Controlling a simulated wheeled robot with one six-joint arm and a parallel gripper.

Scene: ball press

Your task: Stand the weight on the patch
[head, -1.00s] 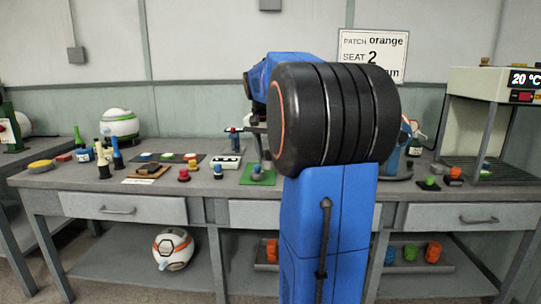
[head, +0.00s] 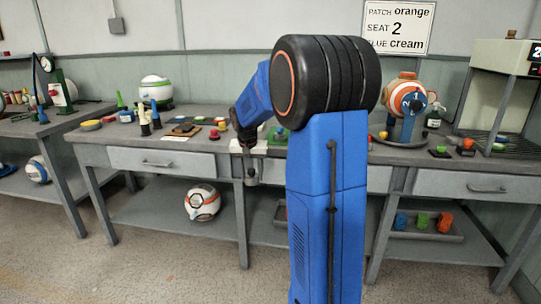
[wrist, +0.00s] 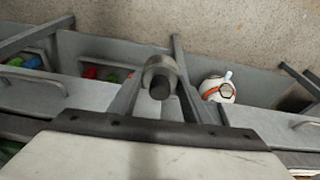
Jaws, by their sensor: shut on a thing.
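My gripper (head: 249,168) hangs in front of the bench's front edge, left of my blue arm. In the wrist view, my gripper (wrist: 158,92) is shut on the weight (wrist: 159,70), a grey metal cylinder with a dark round knob, held between the two fingers. The weight also shows small in the head view (head: 252,180). At the right of the bench, an orange and white ball (head: 406,102) with number labels sits on a blue stand. An orange piece shows on its top; whether that is the patch, I cannot tell. The weight is well apart from this ball.
The sign (head: 398,27) reads patch orange, seat 2, glue cream. Bottles and small coloured items crowd the bench's left half. A pale oven-like cabinet (head: 500,85) stands at the right. A ball (head: 202,203) and a tray of coloured pieces (head: 425,237) are below. The floor in front is clear.

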